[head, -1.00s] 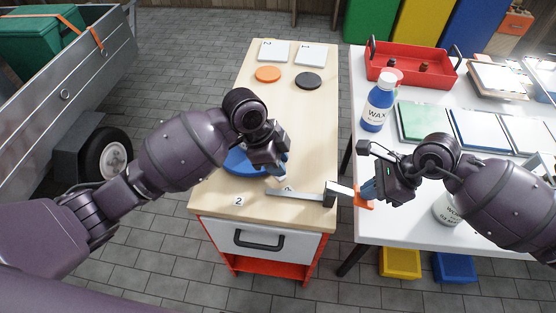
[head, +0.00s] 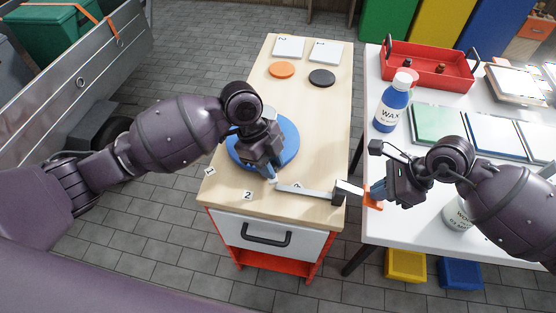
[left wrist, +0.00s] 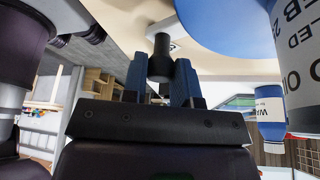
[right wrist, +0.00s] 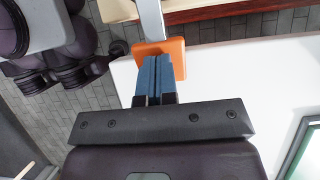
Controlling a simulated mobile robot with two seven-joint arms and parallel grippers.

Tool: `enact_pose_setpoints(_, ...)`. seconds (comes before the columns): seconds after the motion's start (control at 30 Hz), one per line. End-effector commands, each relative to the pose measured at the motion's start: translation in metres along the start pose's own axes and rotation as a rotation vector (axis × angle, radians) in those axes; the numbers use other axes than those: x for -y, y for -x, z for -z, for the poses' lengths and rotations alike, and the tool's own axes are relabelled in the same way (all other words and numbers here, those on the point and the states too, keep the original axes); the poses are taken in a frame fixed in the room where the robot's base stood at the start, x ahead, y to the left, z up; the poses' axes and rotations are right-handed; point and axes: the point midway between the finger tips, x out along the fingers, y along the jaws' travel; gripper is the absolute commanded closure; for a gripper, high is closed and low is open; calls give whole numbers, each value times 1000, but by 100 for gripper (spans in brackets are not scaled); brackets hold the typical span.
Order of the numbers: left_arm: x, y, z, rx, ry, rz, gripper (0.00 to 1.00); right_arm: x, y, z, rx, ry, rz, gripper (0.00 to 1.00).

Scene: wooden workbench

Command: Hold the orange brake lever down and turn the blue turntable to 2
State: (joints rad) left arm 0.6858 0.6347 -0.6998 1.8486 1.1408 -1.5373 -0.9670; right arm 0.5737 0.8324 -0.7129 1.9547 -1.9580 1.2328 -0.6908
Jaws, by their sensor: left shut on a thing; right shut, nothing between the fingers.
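The blue turntable (head: 288,140) lies on the wooden bench top, partly covered by my left gripper (head: 271,172). In the left wrist view that gripper (left wrist: 161,75) is shut on a black knob (left wrist: 160,45). A small white mark shows beside its fingertips at the turntable's front edge. The number 2 label (head: 247,195) is on the bench to the left of that mark. The brake lever is a grey bar (head: 310,192) with an orange end (head: 374,205). My right gripper (head: 376,192) is shut and empty, its fingertips at the orange end (right wrist: 176,52). I cannot tell how far down the lever is.
An orange disc (head: 282,69) and a black disc (head: 322,78) lie at the back of the bench.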

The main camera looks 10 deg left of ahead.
Motion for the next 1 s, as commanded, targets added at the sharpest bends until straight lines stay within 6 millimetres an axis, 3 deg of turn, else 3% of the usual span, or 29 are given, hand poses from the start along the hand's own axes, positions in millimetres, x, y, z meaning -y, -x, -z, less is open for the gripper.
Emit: enact_pose_setpoints(1.0,-25,16,-38,1,-369,-151,100,0,0,0,0,0,-1,100)
